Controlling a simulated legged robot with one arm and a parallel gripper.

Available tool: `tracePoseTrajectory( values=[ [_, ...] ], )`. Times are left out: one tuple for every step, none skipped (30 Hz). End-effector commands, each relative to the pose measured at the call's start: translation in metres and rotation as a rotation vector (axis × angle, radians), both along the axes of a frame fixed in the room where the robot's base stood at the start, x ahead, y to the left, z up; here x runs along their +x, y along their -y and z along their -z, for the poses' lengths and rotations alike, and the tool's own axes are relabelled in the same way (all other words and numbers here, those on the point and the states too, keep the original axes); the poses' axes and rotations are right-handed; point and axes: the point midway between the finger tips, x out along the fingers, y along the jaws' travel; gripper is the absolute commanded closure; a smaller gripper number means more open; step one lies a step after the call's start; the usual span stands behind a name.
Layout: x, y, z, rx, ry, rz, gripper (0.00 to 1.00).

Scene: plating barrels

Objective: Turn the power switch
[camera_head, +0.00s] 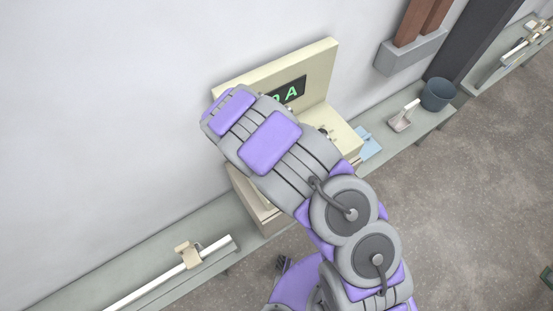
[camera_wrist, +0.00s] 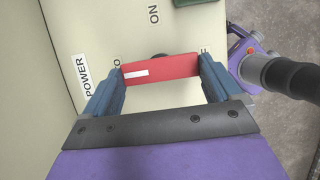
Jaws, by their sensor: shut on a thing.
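The power switch is a red bar-shaped knob (camera_wrist: 175,68) with a white stripe toward its left end. In the wrist view it lies nearly crosswise on a cream panel (camera_wrist: 95,35). My gripper (camera_wrist: 161,70) is shut on the knob, with one blue-grey finger at each end. A "POWER" label (camera_wrist: 83,76) is to the left and an "ON" label (camera_wrist: 154,14) is above. Other lettering beside the fingers is partly covered. In the head view my arm hides the switch and gripper; the cream control unit (camera_head: 322,62) shows a green letter A on its dark display.
A grey bench (camera_head: 195,225) runs along the wall and carries a white rod (camera_head: 155,277) at left. At right are a blue bucket (camera_head: 438,94), a white tool (camera_head: 404,115) and a light blue item (camera_head: 368,143). The floor in front is open.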

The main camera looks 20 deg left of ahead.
Motion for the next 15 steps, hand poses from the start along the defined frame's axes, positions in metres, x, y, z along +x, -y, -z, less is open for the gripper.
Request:
tracePoseTrajectory(
  values=[
    [0.0022, -0.0034, -0.0019, 0.006, 0.005, -0.013, 0.39],
    [0.0022, -0.0034, -0.0017, 0.006, 0.005, -0.014, 0.39],
    [0.0022, -0.0034, -0.0016, 0.006, 0.005, -0.015, 0.39],
    [0.0022, -0.0034, -0.0015, 0.006, 0.005, -0.015, 0.39],
    [0.0022, -0.0034, -0.0015, 0.006, 0.005, -0.016, 0.39],
    [0.0023, -0.0035, -0.0014, 0.006, 0.005, -0.016, 0.39],
    [0.0022, -0.0034, -0.0014, 0.006, 0.005, -0.016, 0.39],
    [0.0022, -0.0034, -0.0014, 0.005, 0.004, -0.016, 0.39],
    [0.0022, -0.0034, -0.0014, 0.005, 0.004, -0.016, 0.39],
    [0.0022, -0.0034, -0.0014, 0.005, 0.004, -0.016, 0.39],
    [0.0022, -0.0034, -0.0014, 0.005, 0.004, -0.016, 0.39],
    [0.0021, -0.0033, -0.0014, 0.005, 0.004, -0.016, 0.07],
    [0.0022, -0.0032, -0.0015, 0.005, 0.004, -0.016, 0.04],
    [0.0020, -0.0031, -0.0014, 0.004, 0.004, -0.015, 0.01],
    [0.0019, -0.0028, -0.0013, 0.004, 0.003, -0.014, 0.00]
  ],
)
